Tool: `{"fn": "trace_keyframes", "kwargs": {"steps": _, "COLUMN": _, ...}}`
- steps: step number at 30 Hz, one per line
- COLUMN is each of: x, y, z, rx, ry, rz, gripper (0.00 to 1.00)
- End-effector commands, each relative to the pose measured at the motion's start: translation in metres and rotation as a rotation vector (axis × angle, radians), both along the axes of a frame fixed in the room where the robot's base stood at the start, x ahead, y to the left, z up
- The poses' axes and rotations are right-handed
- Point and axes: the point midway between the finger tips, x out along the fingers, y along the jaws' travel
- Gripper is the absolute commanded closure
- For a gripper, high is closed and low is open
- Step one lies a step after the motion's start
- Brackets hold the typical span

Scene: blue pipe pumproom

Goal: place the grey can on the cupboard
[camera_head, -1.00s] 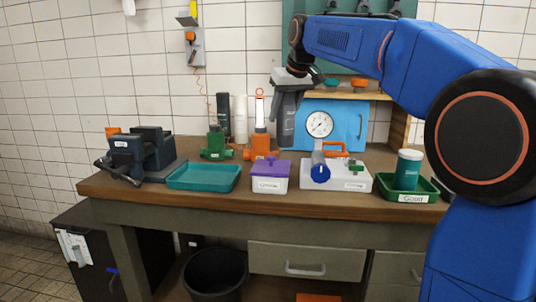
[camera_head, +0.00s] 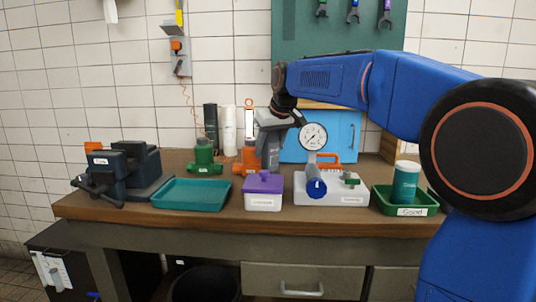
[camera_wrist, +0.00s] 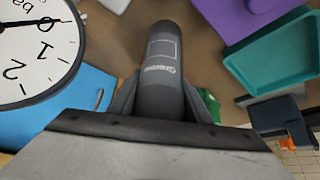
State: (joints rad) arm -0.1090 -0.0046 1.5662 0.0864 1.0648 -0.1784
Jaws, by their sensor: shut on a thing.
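My gripper (camera_head: 270,135) is shut on the grey can (camera_head: 272,158), a dark grey cylinder. In the wrist view my gripper (camera_wrist: 160,110) has a finger on each side of the can (camera_wrist: 163,65), which shows a pale printed label. The can hangs upright, just left of the blue cupboard (camera_head: 344,132) at the back of the bench. The cupboard's blue front also shows at the left of the wrist view (camera_wrist: 75,110). My arm hides much of the cupboard's wooden top.
A pressure gauge (camera_head: 313,137) stands before the cupboard. An orange valve (camera_head: 248,160) and green valve (camera_head: 204,158) are near the can. In front are a purple-lidded box (camera_head: 263,191), a teal tray (camera_head: 190,196) and a green tray (camera_head: 412,211) with a teal canister (camera_head: 404,185).

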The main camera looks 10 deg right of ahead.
Motion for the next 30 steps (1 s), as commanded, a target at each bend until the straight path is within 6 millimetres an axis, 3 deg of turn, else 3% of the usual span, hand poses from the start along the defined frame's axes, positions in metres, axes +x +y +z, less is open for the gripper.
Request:
{"fn": "trace_keyframes", "kwargs": {"steps": 3, "x": 0.0, "y": 0.0, "z": -0.014, "rx": 0.0, "ry": 0.0, "rz": 0.0, "gripper": 0.89}}
{"fn": "trace_keyframes", "kwargs": {"steps": 15, "x": 0.0, "y": 0.0, "z": -0.018, "rx": 0.0, "ry": -0.001, "rz": 0.0, "gripper": 0.89}}
{"fn": "trace_keyframes", "kwargs": {"steps": 16, "x": 0.0, "y": 0.0, "z": -0.018, "rx": 0.0, "ry": 0.0, "rz": 0.0, "gripper": 0.49}}
{"fn": "trace_keyframes", "kwargs": {"steps": 18, "x": 0.0, "y": 0.0, "z": -0.018, "rx": 0.0, "ry": 0.0, "rz": 0.0, "gripper": 0.37}}
{"fn": "trace_keyframes", "kwargs": {"steps": 30, "x": -0.002, "y": -0.001, "z": -0.012, "rx": 0.0, "ry": -0.001, "rz": 0.0, "gripper": 0.37}}
